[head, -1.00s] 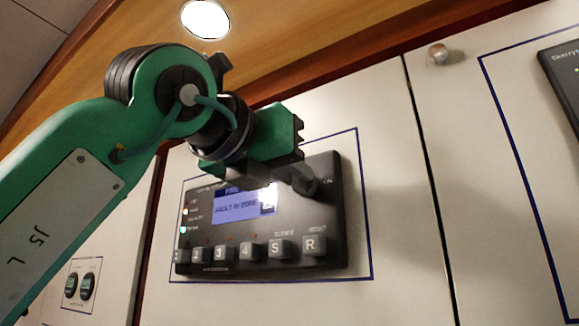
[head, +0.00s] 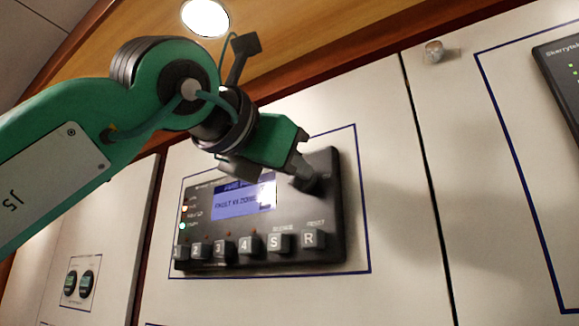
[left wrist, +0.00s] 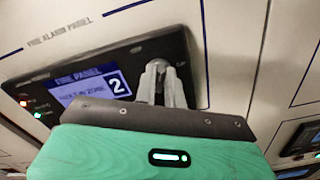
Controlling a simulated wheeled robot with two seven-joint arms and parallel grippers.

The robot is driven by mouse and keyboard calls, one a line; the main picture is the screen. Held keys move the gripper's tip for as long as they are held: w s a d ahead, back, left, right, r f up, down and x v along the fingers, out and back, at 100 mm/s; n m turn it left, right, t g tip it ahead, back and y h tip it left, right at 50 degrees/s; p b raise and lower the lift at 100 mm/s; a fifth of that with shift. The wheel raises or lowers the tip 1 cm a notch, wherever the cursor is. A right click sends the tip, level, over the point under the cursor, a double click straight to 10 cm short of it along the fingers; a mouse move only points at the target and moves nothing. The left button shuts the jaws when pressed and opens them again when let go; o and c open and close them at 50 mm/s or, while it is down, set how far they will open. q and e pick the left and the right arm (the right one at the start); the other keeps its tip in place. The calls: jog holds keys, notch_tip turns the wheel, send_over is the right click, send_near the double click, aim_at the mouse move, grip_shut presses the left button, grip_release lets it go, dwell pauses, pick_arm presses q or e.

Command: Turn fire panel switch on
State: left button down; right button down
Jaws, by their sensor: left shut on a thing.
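The black fire panel (head: 300,225) is fixed on the white cabinet wall, with a lit blue screen (head: 238,204) and a row of square buttons numbered or marked S and R. Its rotary switch knob (head: 310,182) is at the upper right of the panel. My left gripper (head: 299,168) reaches this knob from the upper left. In the left wrist view its fingers (left wrist: 162,84) are close together at the knob, shut on it; the knob itself is largely hidden between them. The wrist view shows the screen text and a large 2. My right gripper is in neither view.
Another dark panel (head: 566,75) is on the wall at the far right. A small round metal knob (head: 434,51) sits on the cabinet door. A wooden beam (head: 300,75) runs above. The space before the wall looks clear.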

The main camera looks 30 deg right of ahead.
pick_arm(q)
jog(key=shift+s+f+m, duration=0.1)
jog(key=shift+f+m, duration=0.05)
jog(key=shift+m, duration=3.05)
jog(key=shift+s+f+m, duration=0.1)
jog(key=shift+f+m, duration=0.05)
jog(key=shift+m, duration=3.05)
jog(key=shift+d, duration=0.1)
jog(key=c, duration=1.5)
grip_release()
jog(key=shift+f, duration=0.1)
